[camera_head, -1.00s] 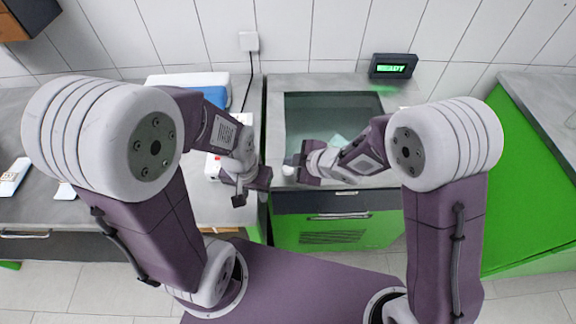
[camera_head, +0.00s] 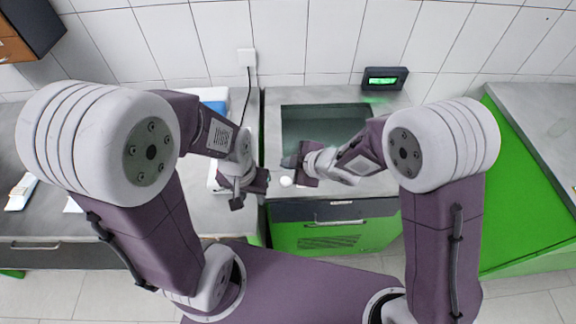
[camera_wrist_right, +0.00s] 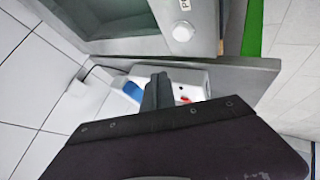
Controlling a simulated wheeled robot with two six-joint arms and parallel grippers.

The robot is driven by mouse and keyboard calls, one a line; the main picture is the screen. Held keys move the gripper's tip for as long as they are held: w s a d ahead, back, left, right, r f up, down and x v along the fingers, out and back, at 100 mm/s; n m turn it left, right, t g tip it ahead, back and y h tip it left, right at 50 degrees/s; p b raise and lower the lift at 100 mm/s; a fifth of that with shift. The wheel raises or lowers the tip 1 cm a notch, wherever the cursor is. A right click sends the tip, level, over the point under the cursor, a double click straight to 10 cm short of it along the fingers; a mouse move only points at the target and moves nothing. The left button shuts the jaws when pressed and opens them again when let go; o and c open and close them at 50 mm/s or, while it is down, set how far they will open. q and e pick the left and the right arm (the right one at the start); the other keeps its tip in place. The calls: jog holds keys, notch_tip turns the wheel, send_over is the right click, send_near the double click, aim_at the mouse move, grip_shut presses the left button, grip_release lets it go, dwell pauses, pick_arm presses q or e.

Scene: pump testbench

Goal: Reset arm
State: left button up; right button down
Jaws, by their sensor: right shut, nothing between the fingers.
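My left gripper (camera_head: 248,192) hangs over the front of the counter between the white box and the tank cabinet, apparently empty. Its fingers are too small to tell whether they are open. My right gripper (camera_head: 290,164) is over the left front of the tank cabinet. In the right wrist view its fingers (camera_wrist_right: 158,92) are shut together, with nothing between them. Both arms are bent at the elbow, with the forearms turned inward.
A tank (camera_head: 322,112) is set in a green-fronted cabinet (camera_head: 335,236), with a round white knob (camera_head: 286,181) on its front left. A lit green display (camera_head: 385,79) stands behind it. A white and blue box (camera_wrist_right: 190,84) is partly hidden. A green-sided counter (camera_head: 535,190) is at right.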

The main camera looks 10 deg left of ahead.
jog(key=w+d+r+m+t, duration=0.2)
jog(key=w+d+r+t, duration=0.1)
jog(key=w+d+r, duration=0.3)
jog(key=d+m+h, duration=0.6)
jog(key=d+m, duration=0.2)
jog(key=d, duration=0.9)
jog(key=s+d+f+m+g, duration=0.2)
jog(key=s+m, duration=0.3)
jog(key=s, duration=0.4)
jog(key=s+d+f+m+g+h, duration=0.1)
jog(key=s+d+f+m+g, duration=0.2)
jog(key=s+m, duration=0.3)
jog(key=s+d+g, duration=0.1)
jog(key=s, duration=0.2)
jog(key=shift+s+f+g+h, duration=0.15)
jog(key=shift+s+g+h, duration=0.15)
